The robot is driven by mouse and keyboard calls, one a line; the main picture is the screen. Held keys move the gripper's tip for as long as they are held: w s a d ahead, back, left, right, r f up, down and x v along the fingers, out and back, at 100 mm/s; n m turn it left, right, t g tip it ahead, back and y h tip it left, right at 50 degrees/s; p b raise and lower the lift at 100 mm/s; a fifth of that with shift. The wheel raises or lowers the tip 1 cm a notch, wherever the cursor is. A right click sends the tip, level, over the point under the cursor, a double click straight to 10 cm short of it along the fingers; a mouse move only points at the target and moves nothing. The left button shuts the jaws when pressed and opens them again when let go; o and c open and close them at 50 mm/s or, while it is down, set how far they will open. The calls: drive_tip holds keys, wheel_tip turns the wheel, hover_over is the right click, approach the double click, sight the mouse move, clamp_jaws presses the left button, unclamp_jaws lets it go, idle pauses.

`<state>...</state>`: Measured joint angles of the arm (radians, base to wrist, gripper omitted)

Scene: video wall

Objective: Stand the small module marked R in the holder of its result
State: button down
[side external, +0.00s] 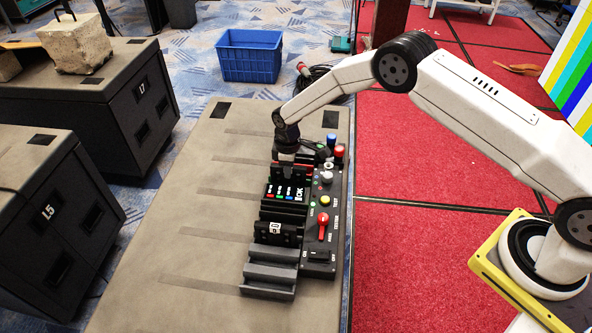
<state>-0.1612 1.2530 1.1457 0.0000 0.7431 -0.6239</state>
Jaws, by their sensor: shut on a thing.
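My gripper (293,156) points down over the far end of a row of dark grey holders (268,274). It is shut on a dark module whose shape is mostly hidden by the fingers, and no R mark can be read on it. Just in front of the gripper, red edges show at a holder. Nearer, a black display unit (284,193) shows small coloured marks and the letters OK. Nearer still, a dark module with a small white label (276,227) sits in the row; its mark is too small to read. The nearest holder looks empty.
A black control panel (318,239) with a red lever, a yellow button, a grey knob and red and blue buttons runs along the right of the holders. The grey case top (190,250) is clear at left. A blue crate (249,56) stands on the floor behind.

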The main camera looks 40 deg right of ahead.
idle(0.4)
drive_tip(key=shift+c, duration=1.2)
unclamp_jaws()
drive_tip(key=shift+f, duration=0.1)
drive_tip(key=shift+r, duration=0.25)
drive_tip(key=shift+r, duration=3.8)
